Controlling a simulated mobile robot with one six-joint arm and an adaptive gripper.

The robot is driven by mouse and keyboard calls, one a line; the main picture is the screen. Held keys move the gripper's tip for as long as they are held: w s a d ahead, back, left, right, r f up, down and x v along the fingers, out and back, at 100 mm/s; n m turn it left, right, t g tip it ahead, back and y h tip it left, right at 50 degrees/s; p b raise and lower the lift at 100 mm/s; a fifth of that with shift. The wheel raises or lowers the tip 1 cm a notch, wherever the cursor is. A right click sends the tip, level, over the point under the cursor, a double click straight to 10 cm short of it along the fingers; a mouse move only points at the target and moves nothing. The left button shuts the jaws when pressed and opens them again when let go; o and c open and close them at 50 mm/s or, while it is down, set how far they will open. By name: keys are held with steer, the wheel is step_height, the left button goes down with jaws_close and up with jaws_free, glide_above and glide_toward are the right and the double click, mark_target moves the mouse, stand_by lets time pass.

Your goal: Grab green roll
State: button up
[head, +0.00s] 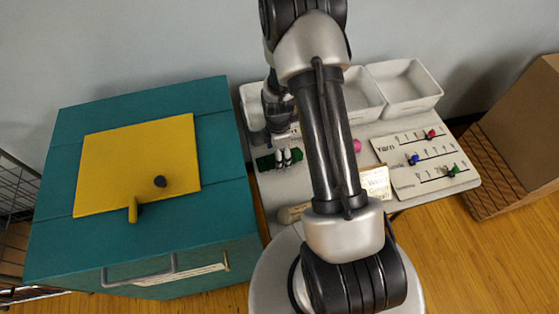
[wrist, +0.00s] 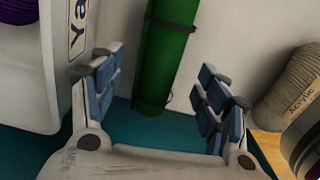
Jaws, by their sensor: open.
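The green roll (wrist: 168,55) lies lengthwise in the wrist view, with thin dark bands around it. My gripper (wrist: 162,72) is open, with one finger on each side of the roll in the picture. No grip on the roll is seen, and I cannot tell how far the fingertips are from it. In the head view a dark green part of the roll (head: 265,163) shows beside my gripper (head: 289,158), near the left edge of the grey table. My gripper hides the rest.
The teal cabinet (head: 225,220) with a yellow panel (head: 110,165) stands close on the left. White bins (head: 402,85) line the table's back. A pink ball (head: 357,146), a card (head: 376,183) and a labelled board (head: 425,160) are on the right. A twine spool (wrist: 290,85) is right in the wrist view.

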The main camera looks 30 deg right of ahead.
step_height(320, 180, down, 4)
steer(key=shift+w+a+r+b, duration=0.1)
steer(key=shift+r+b, duration=0.15)
steer(key=shift+b, duration=0.25)
steer(key=shift+r, duration=0.1)
steer(key=shift+c, duration=0.6)
steer(key=c, duration=1.1)
